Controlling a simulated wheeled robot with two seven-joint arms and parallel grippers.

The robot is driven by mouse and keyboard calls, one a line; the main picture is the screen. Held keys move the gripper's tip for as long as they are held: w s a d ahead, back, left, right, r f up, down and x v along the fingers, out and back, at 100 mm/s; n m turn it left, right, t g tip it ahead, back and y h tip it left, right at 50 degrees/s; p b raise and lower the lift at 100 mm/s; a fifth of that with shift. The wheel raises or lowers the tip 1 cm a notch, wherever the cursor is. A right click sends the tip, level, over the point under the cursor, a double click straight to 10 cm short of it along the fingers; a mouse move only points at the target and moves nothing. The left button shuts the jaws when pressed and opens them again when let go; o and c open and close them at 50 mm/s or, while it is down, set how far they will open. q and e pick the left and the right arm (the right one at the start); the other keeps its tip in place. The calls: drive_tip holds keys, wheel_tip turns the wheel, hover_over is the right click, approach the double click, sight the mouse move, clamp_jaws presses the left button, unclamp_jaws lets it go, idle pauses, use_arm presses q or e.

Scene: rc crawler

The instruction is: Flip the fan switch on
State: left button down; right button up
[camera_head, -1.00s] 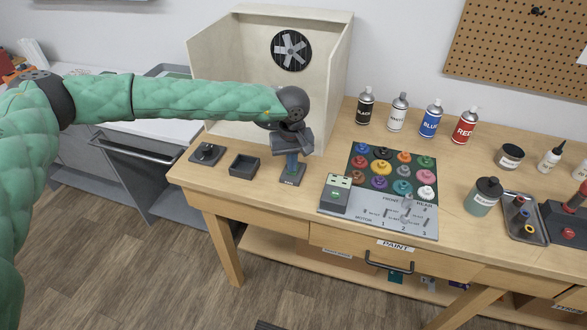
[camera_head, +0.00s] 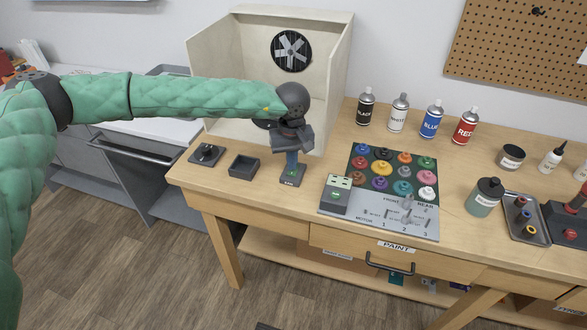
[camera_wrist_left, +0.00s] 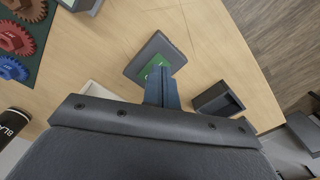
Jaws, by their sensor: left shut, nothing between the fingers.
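The fan switch (camera_head: 289,181) is a small dark box with a pale label, near the front edge of the bench before the open booth. In the left wrist view it is a dark square (camera_wrist_left: 141,66) with a green face (camera_wrist_left: 155,66). My left gripper (camera_head: 292,167) points down at the switch with its blue fingers shut and empty. The fingertips show in the left wrist view (camera_wrist_left: 158,72), over or against the green face; contact is unclear and they hide part of it. The fan (camera_head: 292,51) is on the booth's back wall. My right gripper is not seen.
A dark open tray (camera_head: 244,166) and a dark box with a knob (camera_head: 206,154) stand left of the switch. A control box (camera_head: 336,195) and colored gears on a mat (camera_head: 357,168) lie to the right. Spray cans (camera_head: 397,114) stand behind.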

sight(292, 173)
use_arm(q)
wheel_tip(292, 173, up, 6)
drive_tip(key=shift+f, duration=0.25)
idle(0.5)
